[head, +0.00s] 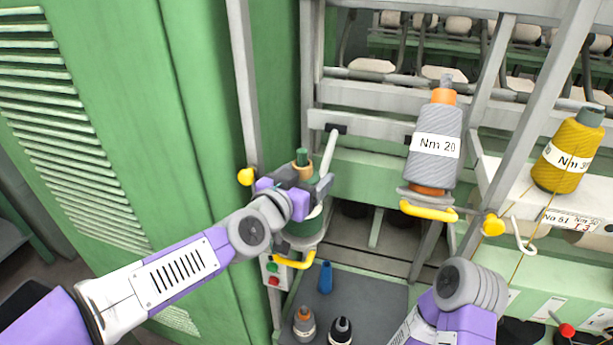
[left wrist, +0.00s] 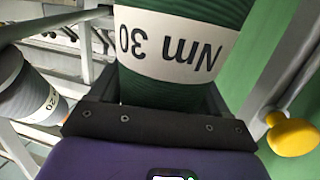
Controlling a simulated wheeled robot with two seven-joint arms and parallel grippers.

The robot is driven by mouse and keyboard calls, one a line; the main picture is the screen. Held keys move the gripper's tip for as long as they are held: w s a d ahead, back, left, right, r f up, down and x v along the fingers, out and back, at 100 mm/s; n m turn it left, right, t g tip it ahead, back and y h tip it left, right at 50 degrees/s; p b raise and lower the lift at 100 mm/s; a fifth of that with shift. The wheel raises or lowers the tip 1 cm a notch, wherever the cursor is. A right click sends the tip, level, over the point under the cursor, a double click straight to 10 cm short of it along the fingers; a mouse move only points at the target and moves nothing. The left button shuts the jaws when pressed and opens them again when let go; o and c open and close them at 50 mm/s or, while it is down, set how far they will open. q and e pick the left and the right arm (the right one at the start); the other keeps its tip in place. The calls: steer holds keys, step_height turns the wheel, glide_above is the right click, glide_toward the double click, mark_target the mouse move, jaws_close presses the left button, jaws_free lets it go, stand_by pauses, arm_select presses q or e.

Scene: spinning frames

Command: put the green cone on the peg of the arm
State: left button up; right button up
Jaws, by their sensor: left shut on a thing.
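The green cone (head: 308,224), with a white "Nm 30" label that shows upside down in the left wrist view (left wrist: 175,55), is upright between the jaws of my left gripper (head: 297,190). The gripper is shut on its body and hides much of it in the head view. A tan core and a dark green tip (head: 302,157) show above the jaws. A grey plate with a yellow handle (head: 295,262) is just below the cone. I cannot tell whether the cone rests on the plate. My right gripper is out of view.
A grey "Nm 20" cone (head: 434,150) stands on a similar arm with a yellow handle (head: 428,211). A yellow cone (head: 568,155) stands at the right. Small bobbins (head: 305,325) and a blue tube (head: 325,277) are on the dark tray below. Frame posts flank the left gripper.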

arm_select(q)
steer(key=shift+r, duration=0.1)
steer(key=o, duration=1.6)
steer(key=shift+o, duration=1)
steer(key=shift+s, duration=0.1)
steer(key=v, duration=0.7)
steer(key=shift+s+a+b, duration=0.15)
steer(key=shift+a+b, duration=0.05)
steer(key=shift+b, duration=0.2)
